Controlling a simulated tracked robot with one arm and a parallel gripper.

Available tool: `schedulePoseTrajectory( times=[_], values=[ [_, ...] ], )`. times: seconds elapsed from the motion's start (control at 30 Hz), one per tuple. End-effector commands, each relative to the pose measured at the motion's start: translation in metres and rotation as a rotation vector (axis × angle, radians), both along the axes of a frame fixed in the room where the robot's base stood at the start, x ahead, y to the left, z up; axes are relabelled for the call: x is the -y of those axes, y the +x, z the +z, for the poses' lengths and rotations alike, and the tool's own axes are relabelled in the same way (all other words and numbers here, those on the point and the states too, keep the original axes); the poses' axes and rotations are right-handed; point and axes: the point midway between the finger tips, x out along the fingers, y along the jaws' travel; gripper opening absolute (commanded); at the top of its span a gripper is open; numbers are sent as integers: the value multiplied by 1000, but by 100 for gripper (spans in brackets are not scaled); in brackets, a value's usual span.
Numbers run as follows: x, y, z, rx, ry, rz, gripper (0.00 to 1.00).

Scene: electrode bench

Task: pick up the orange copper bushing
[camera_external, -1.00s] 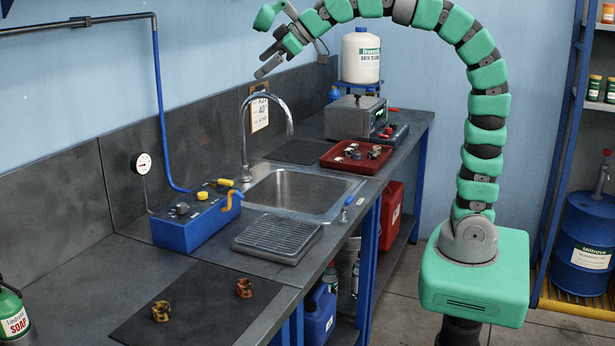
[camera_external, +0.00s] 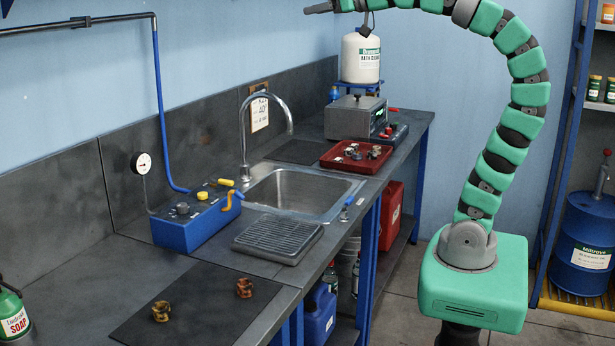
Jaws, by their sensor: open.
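Two small bushings lie apart on the dark mat (camera_external: 205,322) at the front of the bench. The right one (camera_external: 244,287) is reddish orange and looks like the copper bushing. The left one (camera_external: 161,311) is more yellow-brown, like brass. My gripper (camera_external: 320,8) is at the top edge of the picture, high above the bench and far from both bushings. Only a grey finger and part of the wrist show; the rest is cut off by the frame. It is open, and nothing shows in it.
A red tray (camera_external: 331,163) with several small parts stands beyond the sink (camera_external: 290,192). A tall faucet (camera_external: 244,140), a blue control box (camera_external: 190,232) and a ribbed drain tray (camera_external: 278,238) stand between. A green soap bottle (camera_external: 12,315) is at the left. The mat around the bushings is clear.

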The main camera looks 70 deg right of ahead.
Motion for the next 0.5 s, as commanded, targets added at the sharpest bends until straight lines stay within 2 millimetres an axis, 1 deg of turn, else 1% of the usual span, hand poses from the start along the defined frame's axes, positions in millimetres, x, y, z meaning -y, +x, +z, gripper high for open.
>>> schedulePoseTrajectory(
  times=[0.17, 0.27, 0.37, 0.47, 0.5],
  values=[
    [-1, 0, -1, -1, -1, 1, 59],
    [-10, 4, -12, -8, 2, 20, 59],
    [-36, 15, -42, -26, 6, 70, 59],
    [-79, 26, -89, -56, 12, 147, 59],
    [-98, 29, -112, -70, 14, 180, 59]
  ],
)
